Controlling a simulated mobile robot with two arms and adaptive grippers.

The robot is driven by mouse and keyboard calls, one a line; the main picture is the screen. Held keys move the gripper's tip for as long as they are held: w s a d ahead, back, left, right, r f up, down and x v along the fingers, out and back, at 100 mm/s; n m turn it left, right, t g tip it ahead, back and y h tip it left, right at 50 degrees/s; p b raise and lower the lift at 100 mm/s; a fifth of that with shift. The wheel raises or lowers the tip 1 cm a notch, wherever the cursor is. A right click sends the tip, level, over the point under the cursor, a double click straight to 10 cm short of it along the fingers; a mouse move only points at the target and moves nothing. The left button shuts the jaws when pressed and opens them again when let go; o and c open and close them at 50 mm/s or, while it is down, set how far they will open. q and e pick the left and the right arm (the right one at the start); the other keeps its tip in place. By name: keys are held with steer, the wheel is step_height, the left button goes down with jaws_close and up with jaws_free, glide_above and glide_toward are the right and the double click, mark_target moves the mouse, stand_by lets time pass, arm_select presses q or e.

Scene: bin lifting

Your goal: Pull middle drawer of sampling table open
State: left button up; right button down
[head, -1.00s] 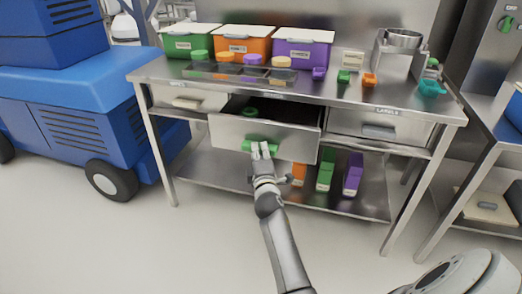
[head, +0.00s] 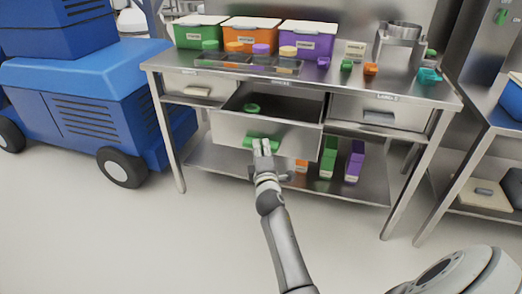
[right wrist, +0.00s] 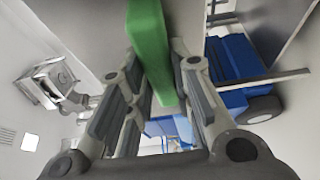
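The middle drawer (head: 232,130) of the steel sampling table (head: 160,64) is pulled out, with its inside showing from above. A round green item (head: 252,107) lies in it. The drawer has a green handle (head: 252,141) on its front; it also shows as a green bar in the right wrist view (right wrist: 152,45). My right gripper (head: 262,147) is at this handle, and its two fingers (right wrist: 160,100) stand on either side of the bar, shut on it. The finger contact is partly hidden. My left gripper is not in view.
Closed drawers flank it, left (head: 195,90) and right (head: 375,112). Green (head: 198,33), orange (head: 250,37) and purple (head: 305,42) bins stand on the tabletop. A blue machine (head: 95,105) is at the left, another steel table (head: 490,130) at the right. The floor in front is clear.

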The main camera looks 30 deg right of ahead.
steer(key=c, duration=1.5)
jaws_free()
steer(key=shift+c, duration=0.2)
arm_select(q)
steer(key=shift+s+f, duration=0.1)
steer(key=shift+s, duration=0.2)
arm_select(e)
steer(key=shift+o, duration=1.3)
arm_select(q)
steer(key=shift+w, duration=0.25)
arm_select(e)
steer(key=v, duration=0.7)
steer(key=shift+s, duration=0.25)
steer(key=shift+a, duration=0.1)
